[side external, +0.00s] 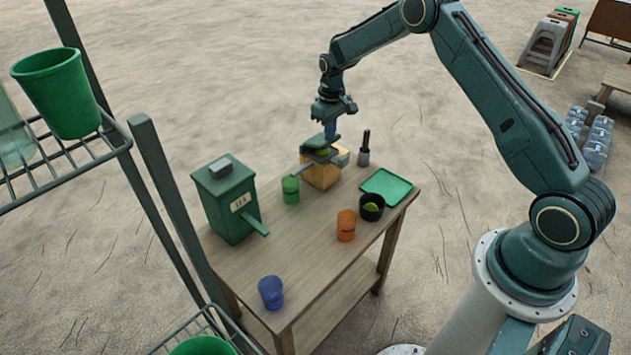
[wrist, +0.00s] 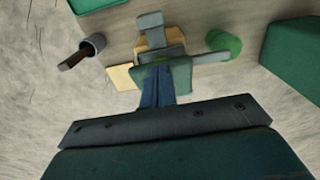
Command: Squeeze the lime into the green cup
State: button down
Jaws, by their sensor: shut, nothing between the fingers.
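The green cup (side external: 290,190) stands on the table just left of the press in the side view; it also shows in the wrist view (wrist: 226,44). The press (side external: 320,172) is a yellowish block with a grey-green top part, and a grey bar (wrist: 205,58) runs from it to above the cup. Something green (side external: 319,151) shows at the press top; I cannot tell whether it is lime. A bright green lime piece (side external: 372,208) lies in a black bowl (side external: 373,214). My gripper (side external: 330,138) is shut and empty, its blue fingers pointing down over the press top. Contact is unclear.
A green box (side external: 222,200) stands left of the cup. A grey pot with a dark handle (side external: 364,155), a green tray (side external: 398,187) and an orange cup (side external: 346,226) are to the right or front. A blue cup (side external: 270,293) stands near the front edge.

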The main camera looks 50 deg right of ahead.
jog(key=shift+f, duration=1.35)
dwell(1.7)
jog(key=shift+r, duration=4.1)
